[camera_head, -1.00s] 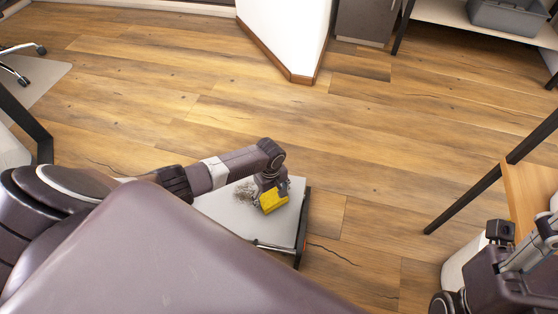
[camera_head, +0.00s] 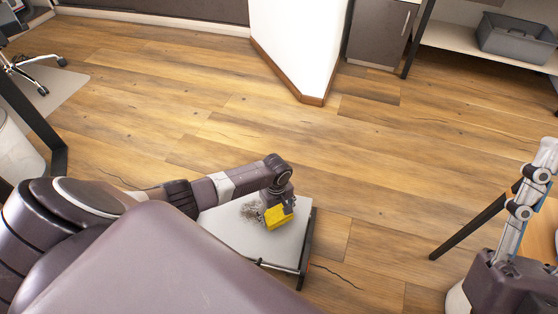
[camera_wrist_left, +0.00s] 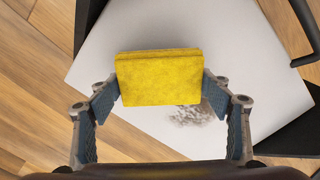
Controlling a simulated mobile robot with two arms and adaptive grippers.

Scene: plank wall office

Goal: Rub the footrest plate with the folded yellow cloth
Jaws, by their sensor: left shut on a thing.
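The folded yellow cloth (camera_head: 279,215) is held in my left gripper (camera_head: 277,204), low over the footrest plate. In the left wrist view the cloth (camera_wrist_left: 158,78) sits between the two fingers of the left gripper (camera_wrist_left: 160,88), which are shut on its sides. The footrest plate (camera_head: 236,232) is a pale grey, tilted panel with a dark frame. A dark grey smudge (camera_head: 251,210) lies on it just left of the cloth; the smudge also shows in the left wrist view (camera_wrist_left: 197,114). I cannot tell whether the cloth touches the plate. My right gripper is not clearly seen.
My right arm stands at the right edge beside a wooden desk with a black leg (camera_head: 474,226). A white wall corner (camera_head: 296,45) is at the back, with a grey bin (camera_head: 515,40) on a shelf at right. Wood floor (camera_head: 370,150) beyond the plate is clear.

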